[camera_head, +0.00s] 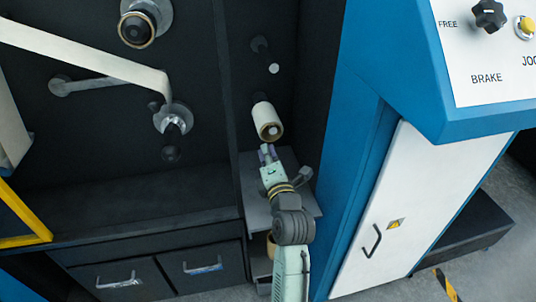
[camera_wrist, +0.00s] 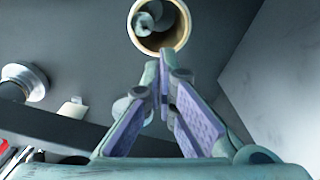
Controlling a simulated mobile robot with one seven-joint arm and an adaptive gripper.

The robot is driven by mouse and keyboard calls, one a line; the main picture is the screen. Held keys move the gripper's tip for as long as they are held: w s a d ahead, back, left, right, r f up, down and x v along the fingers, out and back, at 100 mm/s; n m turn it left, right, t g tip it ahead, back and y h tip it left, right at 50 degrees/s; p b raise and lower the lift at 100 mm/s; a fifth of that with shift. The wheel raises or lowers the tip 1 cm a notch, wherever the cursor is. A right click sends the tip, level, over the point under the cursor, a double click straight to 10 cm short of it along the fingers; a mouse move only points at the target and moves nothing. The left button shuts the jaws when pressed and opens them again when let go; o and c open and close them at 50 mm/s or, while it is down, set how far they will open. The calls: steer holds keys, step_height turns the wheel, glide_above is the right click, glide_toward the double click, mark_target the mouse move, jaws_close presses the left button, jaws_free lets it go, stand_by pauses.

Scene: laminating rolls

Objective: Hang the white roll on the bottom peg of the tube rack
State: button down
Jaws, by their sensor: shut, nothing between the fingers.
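The white roll (camera_head: 264,112) is on a peg of the tube rack, on the dark panel, below two other pegs. Its tan open end faces me. In the wrist view the roll's end (camera_wrist: 183,32) is at the top centre, with a grey peg (camera_wrist: 152,22) inside it. My gripper (camera_head: 266,151) is just below and in front of the roll's open end. In the wrist view its fingers (camera_wrist: 164,72) come together at the tips with nothing between them. I cannot tell whether they touch the roll's rim.
Two bare pegs show above: a dark one (camera_head: 259,44) and one with a pale end (camera_head: 273,69). A grey shelf (camera_head: 256,208) is under the roll, with another roll (camera_head: 270,243) lower down. A blue machine wall (camera_head: 350,150) stands close on the right.

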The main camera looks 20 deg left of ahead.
mark_target(261, 135)
steer(key=x, duration=0.5)
steer(key=shift+w+a+p, duration=0.15)
steer(key=shift+p, duration=0.25)
steer(key=shift+w, duration=0.1)
steer(key=shift+w+a+b, duration=0.3)
steer(key=shift+w+a, duration=0.1)
steer(key=shift+w, duration=0.2)
steer(key=b+v, duration=0.2)
steer(key=v, duration=0.8)
stand_by(0.6)
